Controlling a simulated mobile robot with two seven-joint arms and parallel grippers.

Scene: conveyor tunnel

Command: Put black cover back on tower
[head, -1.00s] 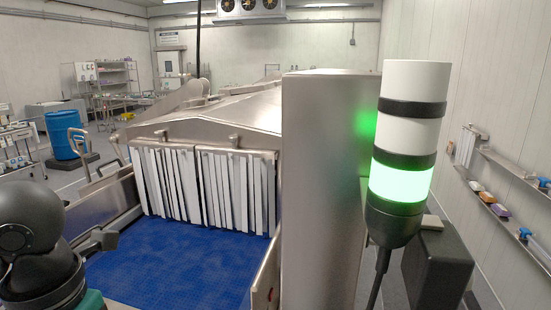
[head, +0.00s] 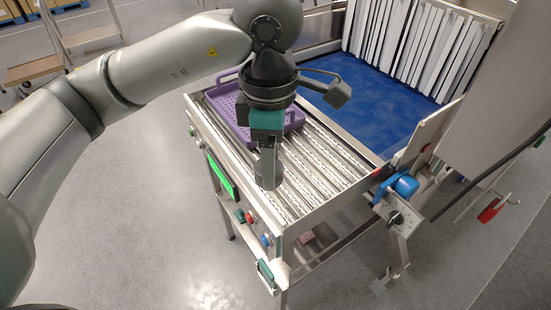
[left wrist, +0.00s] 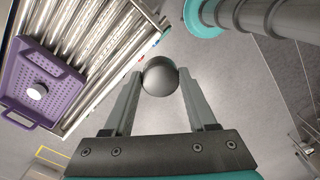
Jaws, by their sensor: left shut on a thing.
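My left gripper (head: 268,180) points down above the front of the roller conveyor. In the left wrist view its two fingers (left wrist: 161,75) are shut on a rounded, smooth, grey-looking piece (left wrist: 160,80), which appears to be the black cover. In the head view the fingers hide this piece. My right gripper is not in view.
A purple perforated tray (head: 232,112) lies on the roller conveyor (head: 318,165), left of the gripper; a small white disc (left wrist: 37,91) is on it. A blue belt (head: 375,85) and white strip curtain (head: 420,45) are behind. Floor at lower left is clear.

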